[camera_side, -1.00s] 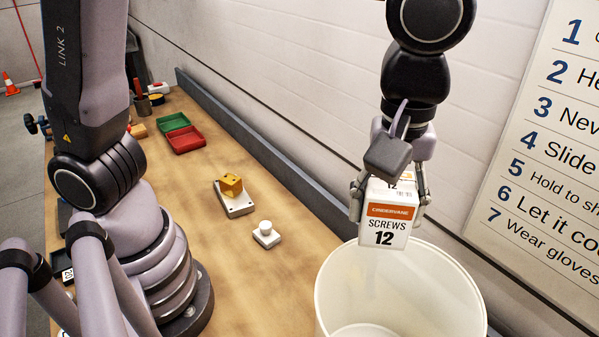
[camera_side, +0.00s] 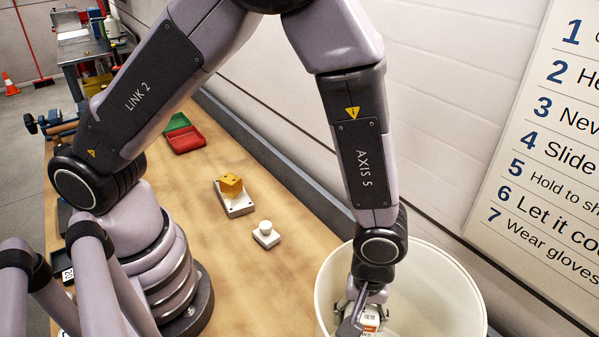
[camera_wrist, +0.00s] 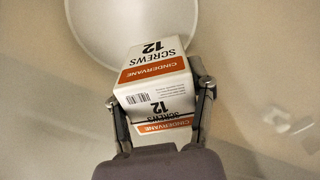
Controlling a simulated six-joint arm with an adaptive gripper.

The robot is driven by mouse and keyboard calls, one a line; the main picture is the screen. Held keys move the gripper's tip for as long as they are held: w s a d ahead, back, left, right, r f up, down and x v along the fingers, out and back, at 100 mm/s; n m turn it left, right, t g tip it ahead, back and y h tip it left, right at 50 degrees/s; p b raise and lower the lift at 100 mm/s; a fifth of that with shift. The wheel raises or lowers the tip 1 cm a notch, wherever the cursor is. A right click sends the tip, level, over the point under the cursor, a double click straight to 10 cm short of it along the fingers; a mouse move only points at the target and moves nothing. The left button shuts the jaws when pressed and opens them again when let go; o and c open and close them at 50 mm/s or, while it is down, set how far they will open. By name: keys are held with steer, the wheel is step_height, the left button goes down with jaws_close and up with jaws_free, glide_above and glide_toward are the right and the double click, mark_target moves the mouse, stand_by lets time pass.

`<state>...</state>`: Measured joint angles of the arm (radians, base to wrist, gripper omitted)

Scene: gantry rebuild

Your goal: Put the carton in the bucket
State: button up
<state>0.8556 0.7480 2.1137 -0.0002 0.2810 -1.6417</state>
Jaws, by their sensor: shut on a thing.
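The carton (camera_side: 371,317) is a white box with an orange band. In the wrist view the carton (camera_wrist: 155,60) shows the words SCREWS and 12. My gripper (camera_side: 363,316) is shut on it, with one finger on each side; the gripper (camera_wrist: 160,103) also shows in the wrist view. The bucket (camera_side: 440,285) is large, round and white, at the lower right of the side view. My gripper and the carton are down within its mouth. The wrist view shows a pale round surface (camera_wrist: 85,25) beyond the carton. I cannot tell whether the carton touches the bucket's floor.
On the wooden bench (camera_side: 255,290) left of the bucket are a white block with a round knob (camera_side: 266,235) and a yellow piece (camera_side: 230,184) on a pale base. Red (camera_side: 185,139) and green (camera_side: 176,122) trays lie farther back. A wall stands behind the bucket.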

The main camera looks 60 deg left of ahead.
step_height(320, 180, down, 8)
steer(key=shift+f, duration=0.1)
stand_by(0.4)
steer(key=o, duration=1)
steer(key=shift+f, duration=0.1)
steer(key=shift+c, duration=0.2)
step_height(320, 180, up, 12)
steer(key=shift+r, duration=0.15)
